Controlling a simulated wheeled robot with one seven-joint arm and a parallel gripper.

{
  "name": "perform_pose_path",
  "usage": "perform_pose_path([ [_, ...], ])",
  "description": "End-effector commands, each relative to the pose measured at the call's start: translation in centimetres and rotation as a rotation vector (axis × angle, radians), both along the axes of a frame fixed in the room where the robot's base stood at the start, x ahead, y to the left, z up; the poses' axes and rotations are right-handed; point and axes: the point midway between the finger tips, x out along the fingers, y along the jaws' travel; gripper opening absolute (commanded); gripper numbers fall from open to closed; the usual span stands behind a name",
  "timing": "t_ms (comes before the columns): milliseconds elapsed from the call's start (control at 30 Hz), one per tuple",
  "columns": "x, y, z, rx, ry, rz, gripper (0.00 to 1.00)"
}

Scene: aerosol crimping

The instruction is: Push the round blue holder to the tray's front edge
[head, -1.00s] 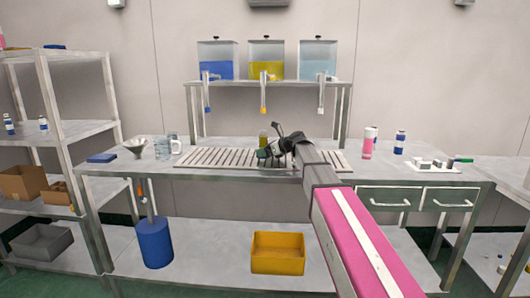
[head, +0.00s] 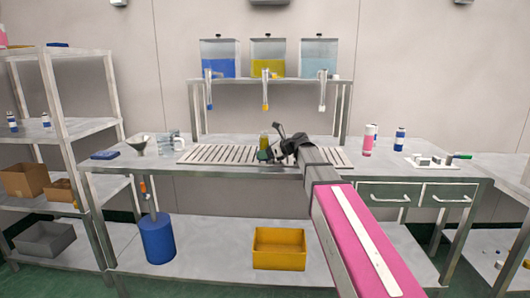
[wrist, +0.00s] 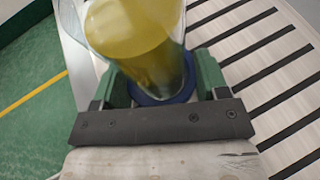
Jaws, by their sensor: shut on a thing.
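The round blue holder (wrist: 160,99) shows as a blue ring around the foot of a clear container (wrist: 150,50) of yellow liquid. My gripper (wrist: 163,80) has one green finger on each side of the ring and is shut on the holder. The container stands inside the holder and looks tilted in the wrist view. The slatted tray (wrist: 240,45) lies under and to the right of the holder. In the head view the container (head: 264,141) stands near the middle of the tray (head: 205,153), with my gripper (head: 264,155) low beside it. The holder's underside is hidden.
A funnel (head: 138,145) and a clear jug (head: 176,141) stand left of the tray. A pink bottle (head: 368,140) and a blue-and-white bottle (head: 399,140) stand to the right. Dispenser taps (head: 266,88) hang above the tray. The table's front edge is close to the tray.

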Motion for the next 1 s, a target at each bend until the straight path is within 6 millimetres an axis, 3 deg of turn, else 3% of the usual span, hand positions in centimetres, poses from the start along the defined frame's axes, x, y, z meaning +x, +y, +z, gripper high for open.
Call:
perform_pose_path([
  [233,-1.8,-0.3,0.0,-0.001,0.0,0.0,0.43],
  [633,-2.1,-0.4,0.0,-0.001,0.0,0.0,0.43],
  [667,-2.1,-0.4,0.0,-0.001,0.0,0.0,0.71],
  [733,-2.1,-0.4,0.0,-0.001,0.0,0.0,0.93],
  [767,-2.1,-0.4,0.0,-0.001,0.0,0.0,0.97],
  [1000,-2.1,-0.4,0.0,0.0,0.0,0.0,0.97],
])
